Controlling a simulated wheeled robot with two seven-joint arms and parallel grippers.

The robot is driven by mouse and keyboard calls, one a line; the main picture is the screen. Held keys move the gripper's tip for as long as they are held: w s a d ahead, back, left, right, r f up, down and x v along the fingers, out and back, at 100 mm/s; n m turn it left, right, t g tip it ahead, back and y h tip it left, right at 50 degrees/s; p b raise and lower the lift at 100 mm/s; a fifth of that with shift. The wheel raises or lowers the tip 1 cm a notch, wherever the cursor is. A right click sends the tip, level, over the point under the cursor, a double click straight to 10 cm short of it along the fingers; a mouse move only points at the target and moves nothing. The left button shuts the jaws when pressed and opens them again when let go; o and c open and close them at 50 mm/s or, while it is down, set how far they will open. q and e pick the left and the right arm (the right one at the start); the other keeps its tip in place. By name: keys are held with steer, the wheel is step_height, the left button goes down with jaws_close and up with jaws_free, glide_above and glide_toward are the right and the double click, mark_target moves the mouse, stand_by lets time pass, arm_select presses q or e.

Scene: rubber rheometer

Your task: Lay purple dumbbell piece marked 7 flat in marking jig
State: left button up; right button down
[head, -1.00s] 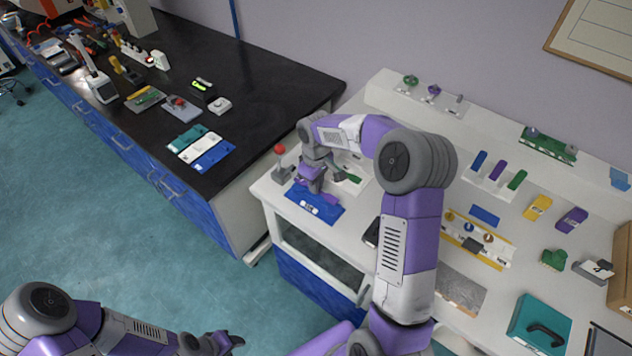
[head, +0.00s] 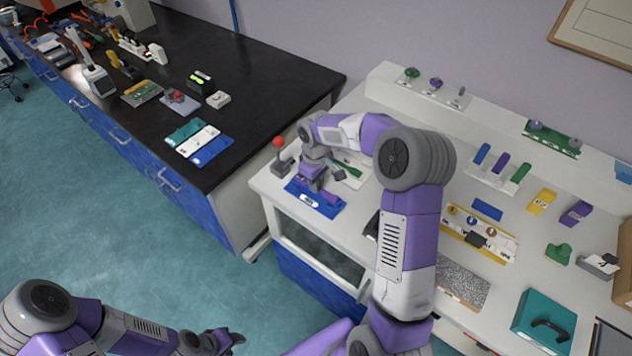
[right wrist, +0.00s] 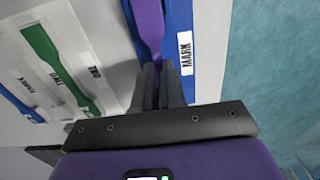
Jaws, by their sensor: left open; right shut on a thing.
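My right gripper (head: 320,186) is shut on the purple dumbbell piece (head: 331,198), at the blue marking jig (head: 298,190) on the white bench. In the right wrist view, the fingertips (right wrist: 159,70) hold the near end of the purple piece (right wrist: 148,28). The piece points away from the gripper along the left part of the blue jig (right wrist: 179,18), beside a white MARK label. I cannot tell whether the piece touches the jig, and no 7 is readable. My left gripper (head: 228,339) is open and empty, low over the floor, far from the jig.
A white tray (right wrist: 88,18) labelled ONE, TWO and THREE lies left of the jig; a green piece (right wrist: 55,62) is in it. A red-knobbed device (head: 280,155) stands left of the jig. A dark-topped bench (head: 270,80) is further left.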

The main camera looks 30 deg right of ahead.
steer(key=shift+f, duration=0.4)
steer(key=c, duration=1.1)
jaws_free()
steer(key=shift+c, duration=0.2)
steer(key=shift+r, duration=0.1)
step_height(320, 180, up, 8)
steer(key=shift+f+p, duration=0.25)
steer(key=shift+p, duration=0.45)
steer(key=shift+r, duration=0.1)
